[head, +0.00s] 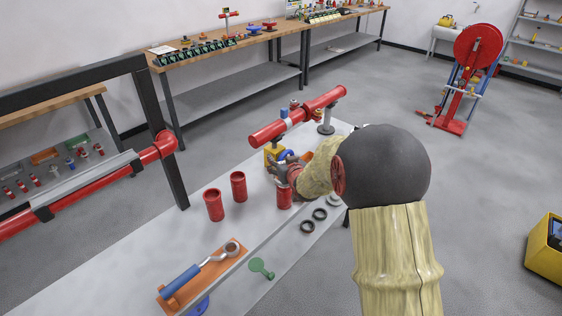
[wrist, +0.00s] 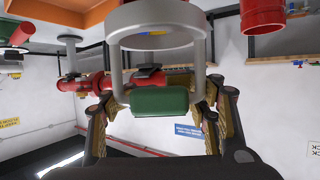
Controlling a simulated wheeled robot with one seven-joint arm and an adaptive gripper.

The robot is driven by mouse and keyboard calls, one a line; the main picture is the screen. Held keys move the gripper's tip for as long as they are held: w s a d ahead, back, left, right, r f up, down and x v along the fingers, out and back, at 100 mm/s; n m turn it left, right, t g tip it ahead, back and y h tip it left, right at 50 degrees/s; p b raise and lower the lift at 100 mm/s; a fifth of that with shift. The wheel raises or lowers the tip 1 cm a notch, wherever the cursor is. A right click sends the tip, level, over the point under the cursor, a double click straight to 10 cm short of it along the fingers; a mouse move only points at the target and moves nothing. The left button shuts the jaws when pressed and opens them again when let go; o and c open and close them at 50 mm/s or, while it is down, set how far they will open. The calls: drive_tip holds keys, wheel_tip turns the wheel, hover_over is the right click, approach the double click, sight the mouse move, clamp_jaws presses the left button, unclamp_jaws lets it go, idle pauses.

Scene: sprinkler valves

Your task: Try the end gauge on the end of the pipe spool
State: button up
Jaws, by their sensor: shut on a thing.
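My gripper (head: 287,172) is over the bench, just on the near side of the spool. In the wrist view my gripper (wrist: 160,98) is shut on the green handle of the end gauge (wrist: 160,101). The gauge's grey ring (wrist: 195,20) stands out beyond the fingers, apart from the spool in that view. My gripper hides the gauge in the head view.
Red cups (head: 213,205) stand on the bench left of my gripper. Black rings (head: 307,227), a green tag-shaped piece (head: 262,268) and an orange tray (head: 175,296) with a blue-handled tool lie nearer. A dark frame (head: 165,140) with a red pipe stands at left.

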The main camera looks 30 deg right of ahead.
drive_tip(key=shift+f+b, duration=1.65)
drive_tip(key=shift+f, duration=0.4)
drive_tip(key=shift+r, duration=0.15)
idle(0.6)
drive_tip(key=shift+r+p, duration=2.2)
drive_tip(key=shift+r, duration=1.2)
drive_tip(key=shift+f, duration=0.1)
